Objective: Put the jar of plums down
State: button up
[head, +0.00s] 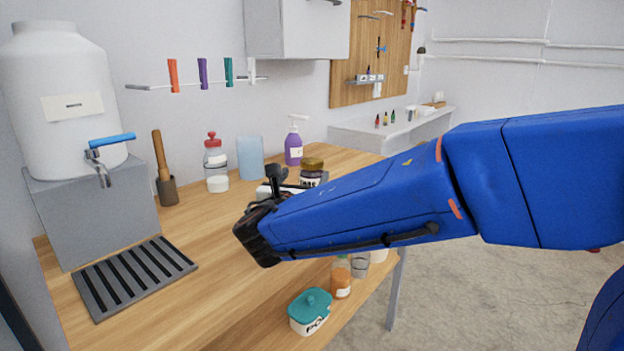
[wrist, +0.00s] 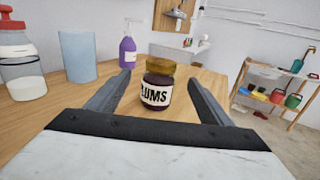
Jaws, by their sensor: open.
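The jar of plums (wrist: 157,88) is dark with a brownish-gold lid and a white label, of which "UMS" can be read. It stands upright on the wooden counter (wrist: 208,80). In the wrist view it sits between the two fingers of my open gripper (wrist: 160,92), with a visible gap on both sides. In the head view the jar (head: 311,172) shows behind my arm, its lower part hidden. My gripper (head: 282,188) is partly hidden there by my own blue arm.
A purple pump bottle (head: 293,149), a blue tumbler (head: 250,158) and a red-topped jar (head: 214,158) stand behind and left of the jar. A white dispenser (head: 60,90) and slatted tray (head: 135,278) are at left. A teal-lidded container (head: 310,312) is on the lower shelf.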

aim_at(310, 170)
jog(key=shift+w+d, duration=0.2)
jog(key=shift+w, duration=0.8)
jog(key=shift+w+d, duration=0.15)
jog(key=shift+w, duration=0.8)
jog(key=shift+w+d+f, duration=0.1)
jog(key=shift+w+d, duration=0.1)
jog(key=shift+w, duration=0.65)
jog(key=shift+w+d+f, duration=0.1)
jog(key=shift+w+d, duration=0.1)
jog(key=shift+w, duration=0.6)
jog(key=shift+w+d, duration=0.2)
jog(key=shift+w, duration=0.65)
grip_shut()
